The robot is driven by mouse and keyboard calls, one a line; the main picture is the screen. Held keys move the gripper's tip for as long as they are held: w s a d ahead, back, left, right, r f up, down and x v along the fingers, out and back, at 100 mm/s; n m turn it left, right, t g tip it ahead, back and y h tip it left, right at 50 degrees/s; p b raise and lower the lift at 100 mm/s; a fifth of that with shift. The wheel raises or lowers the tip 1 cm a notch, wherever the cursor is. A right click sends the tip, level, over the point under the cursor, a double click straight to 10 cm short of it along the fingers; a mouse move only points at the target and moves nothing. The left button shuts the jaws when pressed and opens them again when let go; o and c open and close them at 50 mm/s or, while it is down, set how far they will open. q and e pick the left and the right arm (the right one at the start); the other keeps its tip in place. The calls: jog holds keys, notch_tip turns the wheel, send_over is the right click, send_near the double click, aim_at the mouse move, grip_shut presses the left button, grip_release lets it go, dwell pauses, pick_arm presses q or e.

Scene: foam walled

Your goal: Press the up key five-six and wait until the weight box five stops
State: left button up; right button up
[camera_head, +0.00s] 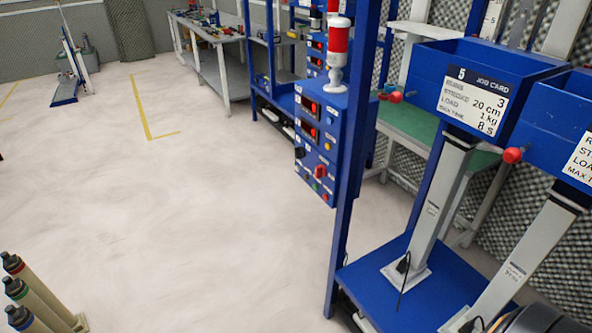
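The weight box five (425,78) is a blue open box at the upper right. A blue control box (340,150) on a blue post carries red displays, a red knob (320,171) and several small coloured buttons. I cannot read its labels, so I cannot tell which is the up key five-six. Neither of my grippers is in view.
A second blue box (560,125) on a grey column (520,255) stands at the right edge. Red knobs (513,155) stick out beside the boxes. Cylinders with coloured bands (35,295) stand at the lower left. A workbench (210,35) is at the back. The pale floor (190,210) is clear.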

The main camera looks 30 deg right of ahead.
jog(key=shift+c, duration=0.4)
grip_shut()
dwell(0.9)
